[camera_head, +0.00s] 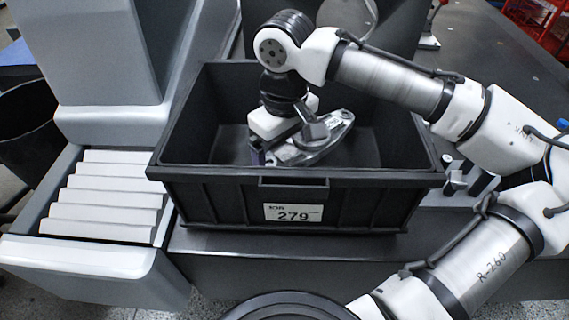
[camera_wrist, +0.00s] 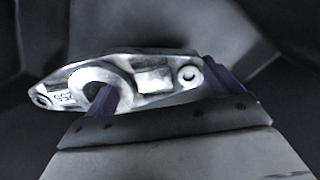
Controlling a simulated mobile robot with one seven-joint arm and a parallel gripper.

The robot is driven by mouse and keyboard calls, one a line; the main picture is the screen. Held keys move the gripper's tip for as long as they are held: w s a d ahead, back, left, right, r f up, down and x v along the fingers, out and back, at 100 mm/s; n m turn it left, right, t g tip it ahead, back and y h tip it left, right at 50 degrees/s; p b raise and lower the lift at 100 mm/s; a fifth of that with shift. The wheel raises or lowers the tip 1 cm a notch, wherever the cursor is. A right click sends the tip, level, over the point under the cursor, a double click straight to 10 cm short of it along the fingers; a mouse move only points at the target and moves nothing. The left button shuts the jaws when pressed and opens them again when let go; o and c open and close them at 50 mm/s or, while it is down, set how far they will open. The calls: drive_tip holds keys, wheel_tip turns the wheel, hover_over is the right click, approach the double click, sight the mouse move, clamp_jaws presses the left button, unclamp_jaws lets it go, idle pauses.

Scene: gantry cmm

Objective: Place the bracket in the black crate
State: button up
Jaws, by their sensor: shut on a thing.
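The black crate (camera_head: 230,190) stands on the dark table and has a white label reading 279. The bracket (camera_head: 325,140) is a silver metal part with holes, and it is inside the crate's walls. My gripper (camera_head: 283,150) reaches down into the crate and is shut on the bracket. In the wrist view the bracket (camera_wrist: 150,80) lies across between the two purple fingertips (camera_wrist: 165,88), with a hole at each end and a marking near its left end. I cannot tell whether the bracket touches the crate floor.
A grey machine column and a ribbed white bellows (camera_head: 105,200) are left of the crate. Small metal parts (camera_head: 458,178) stand just right of the crate. A red rack (camera_head: 540,22) is at the far right. The rest of the crate's floor looks empty.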

drive_tip(key=shift+f+b, duration=0.3)
drive_tip(key=shift+f, duration=1.6)
drive_tip(key=o, duration=1.1)
drive_tip(key=shift+f, duration=0.1)
wheel_tip(320, 180, up, 12)
drive_tip(key=shift+r+p, duration=0.1)
drive_tip(key=shift+p, duration=1)
